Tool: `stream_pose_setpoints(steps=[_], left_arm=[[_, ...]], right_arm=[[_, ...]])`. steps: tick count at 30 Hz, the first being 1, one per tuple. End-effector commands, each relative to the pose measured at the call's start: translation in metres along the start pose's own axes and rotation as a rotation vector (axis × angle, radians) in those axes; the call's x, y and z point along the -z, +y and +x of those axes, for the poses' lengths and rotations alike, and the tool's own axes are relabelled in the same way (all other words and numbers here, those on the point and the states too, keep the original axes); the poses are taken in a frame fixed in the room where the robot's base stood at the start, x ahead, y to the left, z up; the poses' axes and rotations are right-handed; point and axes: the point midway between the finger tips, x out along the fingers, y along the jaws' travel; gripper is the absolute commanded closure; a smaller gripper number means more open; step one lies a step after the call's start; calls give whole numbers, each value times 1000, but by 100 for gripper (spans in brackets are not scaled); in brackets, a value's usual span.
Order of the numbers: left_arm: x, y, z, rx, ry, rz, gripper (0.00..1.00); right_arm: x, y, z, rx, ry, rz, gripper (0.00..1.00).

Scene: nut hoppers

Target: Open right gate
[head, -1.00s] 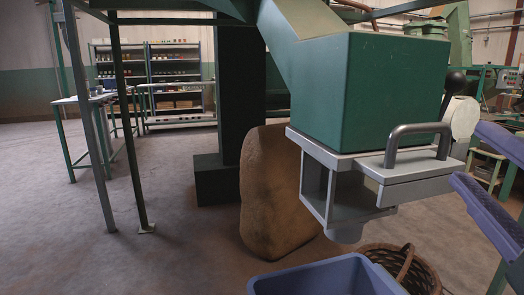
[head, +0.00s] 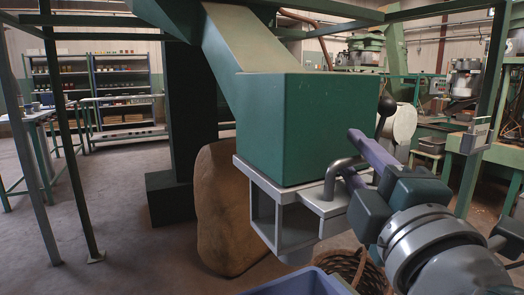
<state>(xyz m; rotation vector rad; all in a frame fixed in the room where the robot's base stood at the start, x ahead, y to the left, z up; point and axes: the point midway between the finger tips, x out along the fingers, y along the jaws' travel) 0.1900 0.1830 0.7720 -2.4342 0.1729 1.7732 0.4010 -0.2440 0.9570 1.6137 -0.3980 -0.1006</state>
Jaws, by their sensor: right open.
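The right hopper is a green box (head: 300,125) with a sloping chute above it. Under it is a grey metal frame (head: 262,210). The gate (head: 325,203) is a grey plate at this frame's right side, carrying a dark curved bar handle (head: 340,168). My right gripper (head: 364,165) comes in from the lower right and is open at the handle. I cannot tell if the fingers touch the bar. My left gripper is out of view.
A blue bin (head: 300,284) stands below the outlet, with a wicker basket (head: 347,265) beside it. A brown sack (head: 225,210) leans behind. A black-knobbed lever (head: 385,106) rises behind the hopper. Green posts stand left and right.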

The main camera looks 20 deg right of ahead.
Motion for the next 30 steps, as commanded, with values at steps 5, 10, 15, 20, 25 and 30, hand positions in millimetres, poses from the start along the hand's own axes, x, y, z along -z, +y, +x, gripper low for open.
stream_pose_setpoints(steps=[5, 10, 15, 20, 25, 30], left_arm=[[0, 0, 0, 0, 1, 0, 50], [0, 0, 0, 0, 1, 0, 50], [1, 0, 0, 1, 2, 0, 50], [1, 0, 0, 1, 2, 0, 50], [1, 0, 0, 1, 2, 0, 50], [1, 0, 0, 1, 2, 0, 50]], right_arm=[[0, 0, 0, 0, 0, 0, 61], [0, 0, 0, 0, 0, 0, 80], [0, 0, 0, 0, 0, 0, 99], [0, 0, 0, 0, 0, 0, 100], [0, 0, -1, 0, 0, 0, 100], [0, 0, 0, 0, 0, 0, 100]])
